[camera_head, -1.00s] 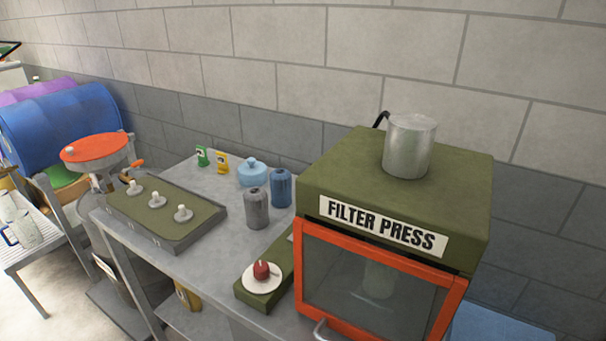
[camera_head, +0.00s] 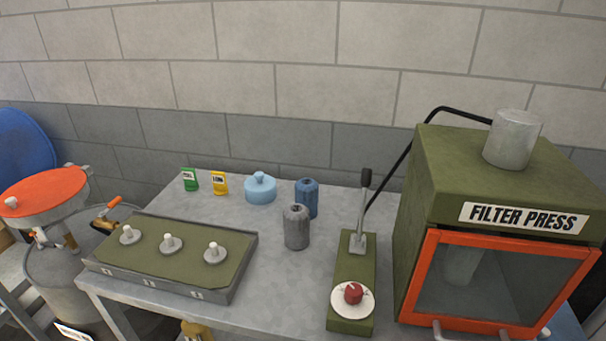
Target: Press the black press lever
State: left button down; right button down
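The black press lever (camera_head: 366,178) shows in the head view as a black knob on a thin grey metal rod. It stands nearly upright on a narrow green base (camera_head: 353,268) on the grey table. A white round plate with a red button (camera_head: 353,293) sits at the near end of the same base. The green filter press box (camera_head: 410,225) stands just right of the lever, with an orange-framed glass door. Neither of my grippers is in view.
A black hose (camera_head: 405,155) runs from the box behind the lever. Grey and blue canisters (camera_head: 297,228) stand left of it. A green-topped tray with three knobs (camera_head: 180,250) lies further left. An orange-lidded pot (camera_head: 45,190) stands beside the table. The grey table (camera_head: 275,290) is bare left of the base.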

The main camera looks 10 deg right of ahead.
aim_at(366, 172)
jog(key=i+j+z, duration=0.15)
jog(key=j, duration=1.05)
jog(key=j+z, duration=0.15)
jog(key=j, duration=1.1)
